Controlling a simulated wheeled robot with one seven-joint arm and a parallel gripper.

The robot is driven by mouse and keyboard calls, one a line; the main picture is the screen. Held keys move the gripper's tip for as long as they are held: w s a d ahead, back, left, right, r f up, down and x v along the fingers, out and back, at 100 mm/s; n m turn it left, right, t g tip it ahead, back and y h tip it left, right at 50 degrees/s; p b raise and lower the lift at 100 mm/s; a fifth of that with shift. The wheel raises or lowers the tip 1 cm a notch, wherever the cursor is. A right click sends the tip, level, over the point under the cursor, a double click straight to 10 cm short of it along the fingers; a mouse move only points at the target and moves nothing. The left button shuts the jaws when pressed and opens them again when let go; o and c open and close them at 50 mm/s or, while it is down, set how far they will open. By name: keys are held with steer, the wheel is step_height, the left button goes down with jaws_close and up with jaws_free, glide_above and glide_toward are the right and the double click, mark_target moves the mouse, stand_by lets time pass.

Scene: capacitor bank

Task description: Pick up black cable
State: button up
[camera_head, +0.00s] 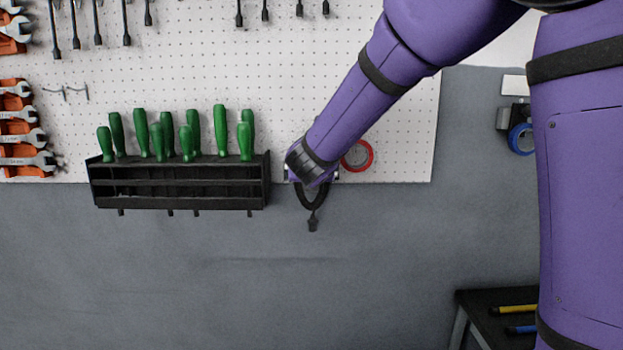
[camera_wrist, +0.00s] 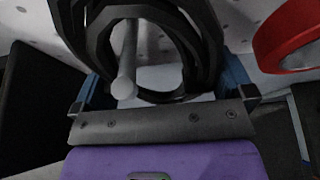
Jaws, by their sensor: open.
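The black cable (camera_head: 312,207) hangs in a loop near the lower edge of the pegboard, with its plug end dangling below. My gripper (camera_head: 313,178) is at the cable and hides its upper part in the head view. In the wrist view, the coiled cable (camera_wrist: 208,42) fills the space in front of my gripper (camera_wrist: 163,88). The jaws are open, with blue fingers on either side of the coil. A light grey peg (camera_wrist: 126,72) shows through the loop. Whether either finger touches the cable, I cannot tell.
A red tape roll (camera_head: 369,156) hangs close to the right of my gripper; it also shows in the wrist view (camera_wrist: 285,32). A black rack (camera_head: 180,190) of green-handled screwdrivers is close on the left.

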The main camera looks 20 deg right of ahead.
steer(key=c, duration=0.8)
steer(key=shift+r, duration=0.1)
steer(key=shift+s+r, duration=0.2)
steer(key=shift+r, duration=0.3)
step_height(320, 180, up, 6)
steer(key=shift+f, duration=0.1)
steer(key=s+a, duration=0.2)
steer(key=s, duration=0.4)
steer(key=s+a, duration=0.2)
steer(key=s, duration=0.4)
steer(key=s+a, duration=0.2)
steer(key=s, duration=0.4)
steer(key=shift+s+a, duration=0.1)
steer(key=shift+s, duration=0.25)
